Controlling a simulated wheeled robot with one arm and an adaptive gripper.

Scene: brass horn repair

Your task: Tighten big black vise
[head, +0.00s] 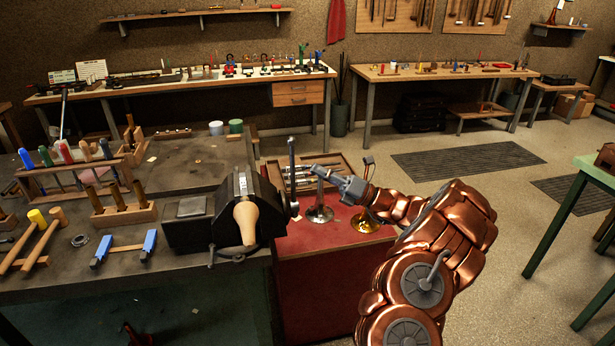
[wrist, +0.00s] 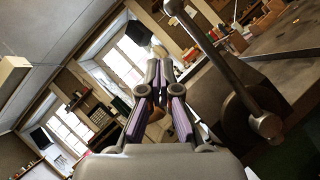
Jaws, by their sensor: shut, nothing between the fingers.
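The big black vise (head: 190,234) is mounted at the front right corner of the grey workbench. A tan, rounded piece (head: 245,218) shows at its jaw end. The vise handle (head: 292,168) is a grey bar that stands nearly upright at the vise's right side. My gripper (head: 316,170) is to the right of the handle, pointing left at it, with a small gap seen between them. In the wrist view my gripper (wrist: 163,92) has its fingers together and empty. The handle (wrist: 220,60) runs diagonally there, right of the fingers, with a round knob at its lower end.
A red-topped cabinet (head: 330,243) stands right of the vise, with a tool tray (head: 345,162), a silver bell-shaped piece (head: 320,214) and a brass one (head: 365,222) below my gripper. Hammers (head: 40,240) and tool racks (head: 125,213) fill the bench's left.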

